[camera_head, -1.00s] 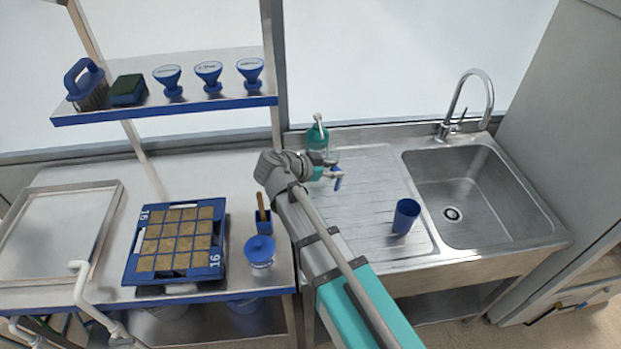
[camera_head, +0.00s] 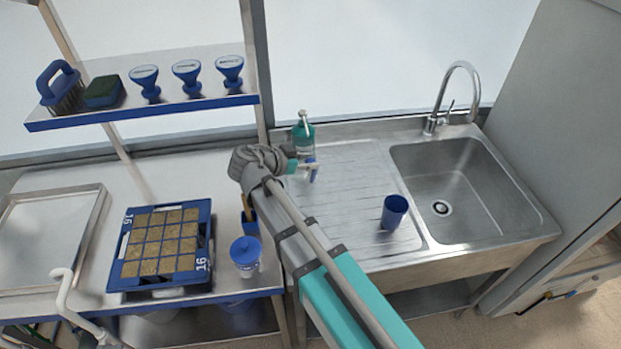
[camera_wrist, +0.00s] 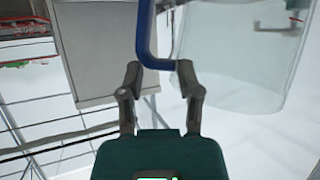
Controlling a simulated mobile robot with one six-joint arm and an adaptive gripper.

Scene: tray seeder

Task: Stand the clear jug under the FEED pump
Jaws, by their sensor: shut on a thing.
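My gripper (camera_head: 305,167) is above the ribbed drainboard, in front of the pump bottle in the head view. In the wrist view, my gripper (camera_wrist: 160,85) is shut on the blue handle (camera_wrist: 145,35) of the clear jug (camera_wrist: 235,55). The clear wall of the jug extends to the right of the fingers. A teal pump bottle (camera_head: 303,132) with a white pump head stands behind my gripper. I cannot read a label on it.
A blue cup (camera_head: 394,211) stands on the drainboard (camera_head: 350,190) left of the sink (camera_head: 455,200). On the left bench are a blue seed tray (camera_head: 205,225), a metal tray (camera_head: 100,200), and a blue-lidded tub (camera_head: 245,262). A shelf (camera_head: 140,117) holds a brush, sponge and several blue knobs.

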